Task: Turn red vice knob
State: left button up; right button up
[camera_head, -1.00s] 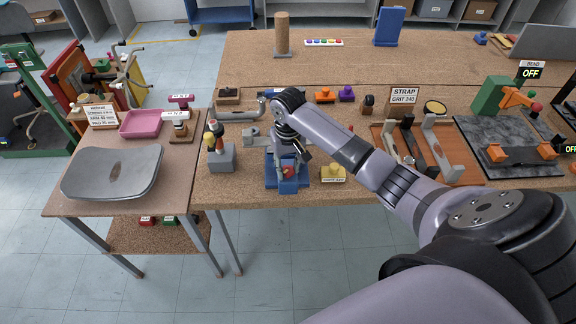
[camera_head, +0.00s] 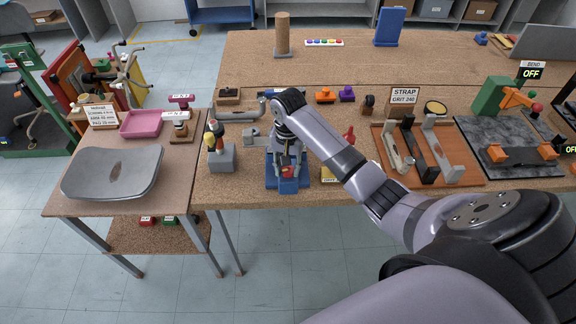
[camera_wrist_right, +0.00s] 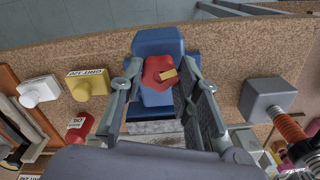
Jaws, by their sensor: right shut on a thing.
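The blue vice (camera_head: 287,184) stands at the front edge of the long bench, and it also shows at the top middle of the wrist view (camera_wrist_right: 158,42). Its red knob (camera_head: 287,171) faces the front. In the wrist view the knob (camera_wrist_right: 154,72) carries a small tan mark, tilted slightly. My right gripper (camera_head: 288,168) points down at the vice and is shut on the red knob, with one finger on each side of it in the wrist view (camera_wrist_right: 163,67). My left gripper is not in view.
A grey block (camera_head: 222,158) with upright-handled tools stands left of the vice. A yellow grit block (camera_head: 328,174) and a red oil container (camera_head: 349,134) are to the right. An orange tray (camera_head: 465,170) lies farther right. A side table (camera_head: 95,202) adjoins on the left.

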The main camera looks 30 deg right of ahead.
aim_at(288, 170)
jog(key=shift+s+a+f, duration=0.25)
jog(key=shift+s+f, duration=0.05)
jog(key=shift+s, duration=0.05)
jog(key=o, duration=1.1)
jog(key=shift+r, duration=0.25)
jog(key=shift+o, duration=0.4)
jog(key=shift+d, duration=0.1)
jog(key=shift+w, duration=0.15)
notch_tip(288, 170, up, 12)
jog(key=shift+f, duration=0.1)
